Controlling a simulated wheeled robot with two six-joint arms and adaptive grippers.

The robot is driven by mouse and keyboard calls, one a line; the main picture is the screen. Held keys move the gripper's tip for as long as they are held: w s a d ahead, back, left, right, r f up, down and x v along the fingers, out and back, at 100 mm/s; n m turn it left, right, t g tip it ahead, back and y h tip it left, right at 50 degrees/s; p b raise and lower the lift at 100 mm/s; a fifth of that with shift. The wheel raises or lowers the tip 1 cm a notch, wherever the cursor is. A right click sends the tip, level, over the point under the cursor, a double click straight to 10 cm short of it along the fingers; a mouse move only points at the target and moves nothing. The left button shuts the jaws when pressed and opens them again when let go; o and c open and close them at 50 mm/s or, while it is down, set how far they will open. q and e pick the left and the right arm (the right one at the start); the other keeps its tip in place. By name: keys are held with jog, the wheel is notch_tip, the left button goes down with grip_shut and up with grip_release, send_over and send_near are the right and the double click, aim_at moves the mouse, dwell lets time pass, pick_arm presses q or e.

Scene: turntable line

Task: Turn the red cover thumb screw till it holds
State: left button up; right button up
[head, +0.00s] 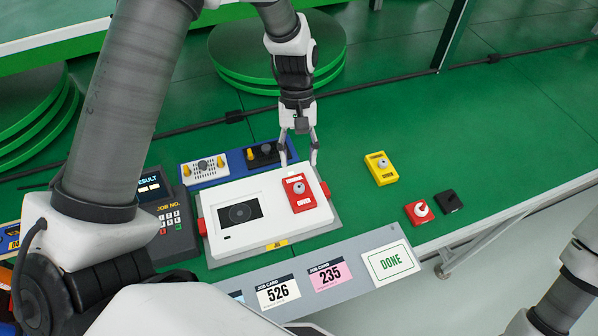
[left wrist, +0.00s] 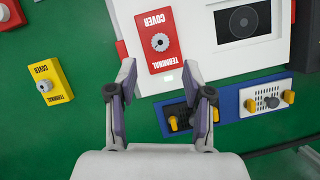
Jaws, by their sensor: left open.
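The red cover (head: 294,204) lies on the right part of the white unit (head: 244,192), with its grey thumb screw (head: 298,187) standing on it. In the left wrist view the red cover (left wrist: 162,62) shows ahead of the fingers, with the slotted round thumb screw (left wrist: 160,42) in its face. My left gripper (head: 299,163) is open and empty, above the unit's far edge just behind the red cover. In the left wrist view the open fingers (left wrist: 160,80) are apart, short of the cover and not touching the screw. My right gripper is out of view.
A yellow cover (head: 387,177), a red block (head: 415,220) and a black block (head: 452,205) lie to the right. A blue tray (head: 229,164) sits behind the unit, a keypad terminal (head: 164,242) left. Job cards and a DONE card (head: 390,262) line the front. Green bench is clear far right.

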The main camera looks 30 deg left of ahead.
pick_arm(q)
jog(key=v, duration=0.5)
jog(key=shift+w+a+r, duration=0.1)
jog(key=shift+w+r, duration=0.05)
jog(key=shift+r, duration=0.15)
